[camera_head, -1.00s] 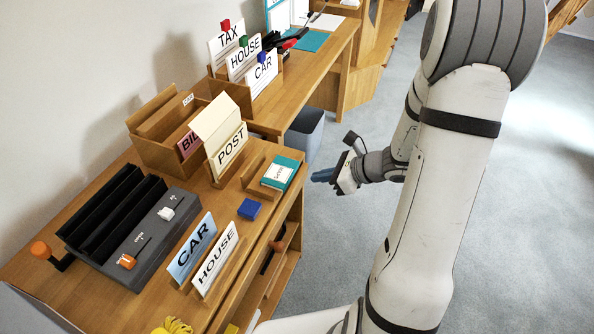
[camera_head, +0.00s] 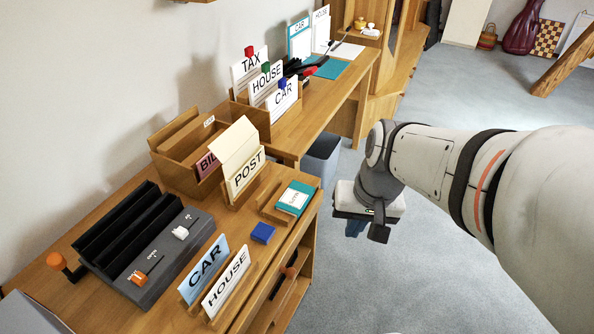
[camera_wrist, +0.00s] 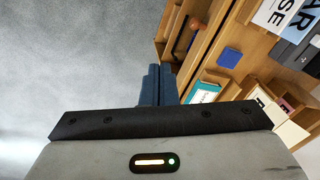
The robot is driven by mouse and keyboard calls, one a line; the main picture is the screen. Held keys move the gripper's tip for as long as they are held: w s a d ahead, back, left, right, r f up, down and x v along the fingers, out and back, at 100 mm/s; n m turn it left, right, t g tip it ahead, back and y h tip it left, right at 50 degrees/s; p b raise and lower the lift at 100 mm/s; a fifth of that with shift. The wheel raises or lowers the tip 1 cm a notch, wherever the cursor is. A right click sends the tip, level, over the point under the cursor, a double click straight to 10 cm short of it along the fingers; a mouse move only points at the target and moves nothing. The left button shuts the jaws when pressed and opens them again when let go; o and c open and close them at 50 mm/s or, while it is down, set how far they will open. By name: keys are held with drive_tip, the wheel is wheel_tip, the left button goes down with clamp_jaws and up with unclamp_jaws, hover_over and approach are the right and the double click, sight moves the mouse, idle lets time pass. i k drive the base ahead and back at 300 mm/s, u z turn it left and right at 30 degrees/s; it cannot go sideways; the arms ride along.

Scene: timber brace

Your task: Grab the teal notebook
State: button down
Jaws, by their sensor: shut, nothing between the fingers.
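The teal notebook (camera_head: 295,198) has a white label and sits in a small wooden holder near the front right edge of the desk. In the wrist view the teal notebook (camera_wrist: 204,93) is partly cut off by the wrist housing, to the right of the fingers. My gripper (camera_head: 355,228) hangs over the floor, to the right of the notebook and apart from it. In the wrist view the blue fingers of my gripper (camera_wrist: 158,82) are together and empty, with floor and the desk's side beyond.
A blue block (camera_head: 263,233) lies beside the notebook's holder. A POST box (camera_head: 243,172) stands behind it, and CAR (camera_head: 205,270) and HOUSE (camera_head: 226,284) cards stand in front. A grey bin (camera_head: 322,156) is under the far desk. Floor right of the desk is clear.

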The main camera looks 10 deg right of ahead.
sight(295, 200)
drive_tip(key=u, duration=2)
drive_tip(key=k, duration=1.1)
drive_tip(key=z, duration=0.9)
drive_tip(key=i, duration=1)
drive_tip(key=u, duration=0.1)
